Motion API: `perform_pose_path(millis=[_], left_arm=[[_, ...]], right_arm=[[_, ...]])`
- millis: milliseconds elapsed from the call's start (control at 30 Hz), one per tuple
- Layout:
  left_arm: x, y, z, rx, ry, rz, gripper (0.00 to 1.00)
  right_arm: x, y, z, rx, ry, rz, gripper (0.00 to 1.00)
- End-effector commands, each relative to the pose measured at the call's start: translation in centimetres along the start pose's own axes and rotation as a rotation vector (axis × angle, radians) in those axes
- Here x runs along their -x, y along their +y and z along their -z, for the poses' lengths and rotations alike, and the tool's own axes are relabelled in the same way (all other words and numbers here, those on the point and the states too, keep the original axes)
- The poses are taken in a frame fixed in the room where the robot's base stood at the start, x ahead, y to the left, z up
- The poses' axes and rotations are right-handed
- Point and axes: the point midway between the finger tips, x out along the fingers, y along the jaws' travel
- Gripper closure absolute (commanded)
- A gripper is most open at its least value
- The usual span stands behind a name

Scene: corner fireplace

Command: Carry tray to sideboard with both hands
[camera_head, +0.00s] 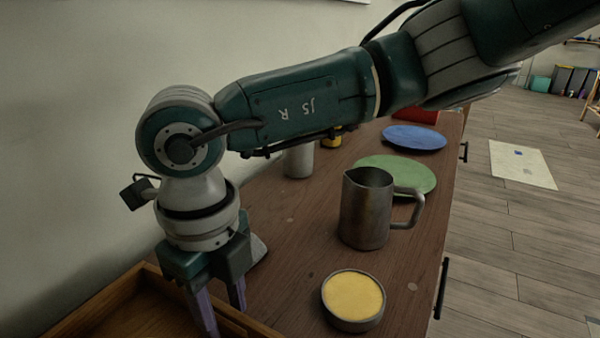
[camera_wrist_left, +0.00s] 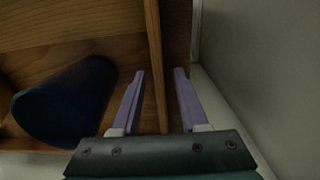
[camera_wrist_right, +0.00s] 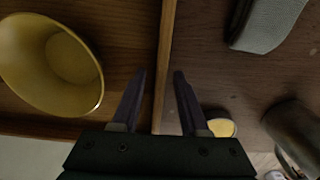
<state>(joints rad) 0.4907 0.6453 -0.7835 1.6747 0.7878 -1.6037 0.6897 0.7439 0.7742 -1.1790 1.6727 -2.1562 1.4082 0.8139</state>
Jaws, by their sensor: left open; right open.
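The wooden tray (camera_head: 105,308) shows in part at the lower left of the head view, over or on the dark wooden sideboard top (camera_head: 290,240); I cannot tell whether it touches. My right gripper (camera_head: 228,315) is open at the tray's right wall. In the right wrist view its fingers (camera_wrist_right: 159,73) stand on either side of the tray wall (camera_wrist_right: 165,40). My left gripper (camera_wrist_left: 160,72) is open, its fingers either side of the opposite tray wall (camera_wrist_left: 154,40). A dark blue cup (camera_wrist_left: 65,100) and a yellow bowl (camera_wrist_right: 50,65) are in the tray.
On the sideboard stand a metal pitcher (camera_head: 366,215), a yellow-filled round dish (camera_head: 353,297), a green plate (camera_head: 400,172), a blue plate (camera_head: 414,138) and a grey canister (camera_head: 298,162). A room wall (camera_head: 70,120) runs close along the left. Open floor (camera_head: 510,240) lies to the right.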

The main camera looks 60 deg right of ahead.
Motion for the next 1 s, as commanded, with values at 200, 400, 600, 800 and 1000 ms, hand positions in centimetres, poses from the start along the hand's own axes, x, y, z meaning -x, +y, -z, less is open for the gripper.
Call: perform_pose_path(millis=[200, 400, 600, 800, 1000], left_arm=[[1.5, 0.0, 0.1, 0.0, 0.003, -0.002, 0.56], [5.8, 0.0, 0.2, -0.002, 0.007, -0.002, 0.56], [9.9, 0.0, 0.1, 0.0, 0.005, 0.0, 0.56], [11.8, 0.0, 0.0, 0.0, 0.002, -0.001, 0.56], [12.1, 0.0, 0.0, 0.0, 0.0, 0.0, 0.56]], right_arm=[[0.0, 0.0, 0.0, 0.0, 0.0, 0.0, 0.56], [0.0, 0.0, 0.0, 0.0, 0.0, 0.0, 0.56], [0.0, 0.0, 0.0, 0.0, 0.0, 0.0, 0.56], [0.2, 0.0, 0.0, 0.0, -0.001, 0.0, 0.56], [2.8, 0.0, -0.1, 0.003, -0.005, -0.001, 0.56]])
